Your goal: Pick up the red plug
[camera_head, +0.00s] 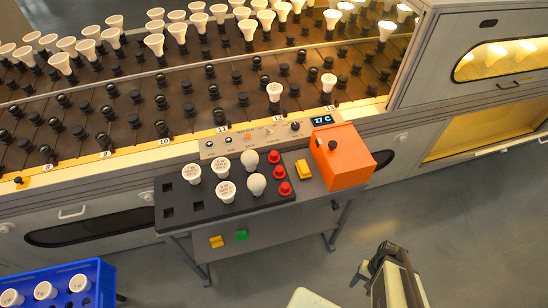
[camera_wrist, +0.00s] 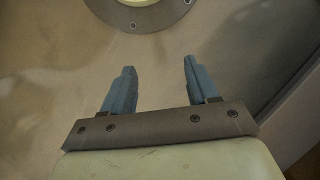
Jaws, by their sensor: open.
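Three red plugs stand in a column at the right side of a dark tray (camera_head: 215,211) in the head view: a far one (camera_head: 274,157), a middle one (camera_head: 280,172) and a near one (camera_head: 285,188). Part of my arm shows at the lower right of the head view, well apart from the plugs. In the wrist view my gripper (camera_wrist: 160,70) has its two blue fingers spread apart with nothing between them. No red plug shows in the wrist view.
White bulbs (camera_head: 225,190) stand on the tray left of the plugs. Racks of sockets (camera_head: 120,128) rise behind. A blue crate (camera_head: 98,285) holds bulbs at lower left. Floor is clear at lower middle.

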